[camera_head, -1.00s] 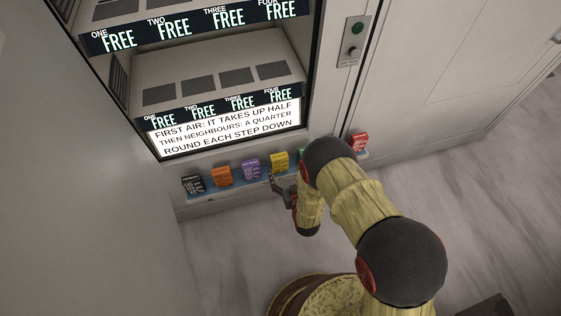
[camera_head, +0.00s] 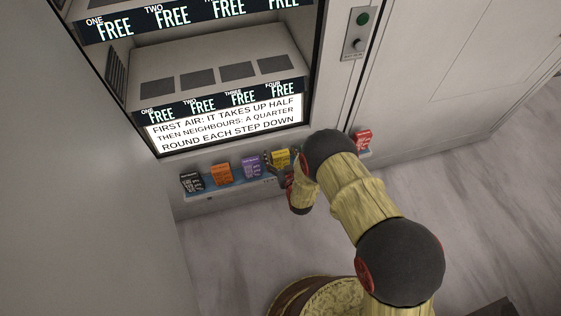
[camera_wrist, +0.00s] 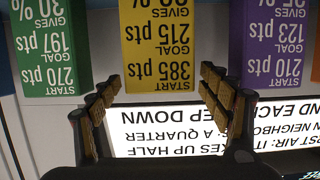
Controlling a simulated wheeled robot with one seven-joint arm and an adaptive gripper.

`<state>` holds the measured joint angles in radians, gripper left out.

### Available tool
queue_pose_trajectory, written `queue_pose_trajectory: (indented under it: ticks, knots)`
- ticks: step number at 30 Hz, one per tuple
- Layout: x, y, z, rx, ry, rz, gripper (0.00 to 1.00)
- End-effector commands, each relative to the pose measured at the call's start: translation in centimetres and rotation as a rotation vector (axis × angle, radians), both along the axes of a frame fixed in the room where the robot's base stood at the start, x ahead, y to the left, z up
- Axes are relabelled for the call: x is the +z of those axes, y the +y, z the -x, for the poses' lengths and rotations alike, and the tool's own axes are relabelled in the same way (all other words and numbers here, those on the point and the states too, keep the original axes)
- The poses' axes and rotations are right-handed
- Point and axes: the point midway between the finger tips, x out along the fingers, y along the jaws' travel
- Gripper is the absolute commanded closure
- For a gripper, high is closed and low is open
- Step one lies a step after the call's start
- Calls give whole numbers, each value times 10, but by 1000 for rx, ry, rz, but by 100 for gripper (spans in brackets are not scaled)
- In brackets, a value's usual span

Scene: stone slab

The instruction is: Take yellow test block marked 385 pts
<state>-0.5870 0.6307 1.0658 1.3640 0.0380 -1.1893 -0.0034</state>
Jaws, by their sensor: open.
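The yellow test block (camera_head: 281,155) stands on the blue shelf strip (camera_head: 228,187) below the lit sign. In the wrist view the yellow block (camera_wrist: 160,45) appears upside down, its label reading START 385 pts, GOAL 215. My gripper (camera_wrist: 160,84) is open, with one padded finger on each side of the block's near end and visible gaps on both sides. In the head view my gripper (camera_head: 281,166) is at the yellow block, partly hidden by my arm.
A purple block (camera_head: 251,167), an orange block (camera_head: 221,174) and a black block (camera_head: 191,182) stand to the left. A red block (camera_head: 362,140) stands to the right. A green block (camera_wrist: 50,45), marked 270 pts, neighbours the yellow one. The lit sign (camera_head: 225,127) is above.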

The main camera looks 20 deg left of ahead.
Motion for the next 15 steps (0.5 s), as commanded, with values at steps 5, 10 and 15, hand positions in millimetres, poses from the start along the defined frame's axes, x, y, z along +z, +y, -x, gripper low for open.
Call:
queue_pose_trajectory:
  ticks: [5,10,15]
  knots:
    - [0,0,0,0,0,0,29]
    - [0,0,0,0,0,0,38]
    - [0,0,0,0,0,0,48]
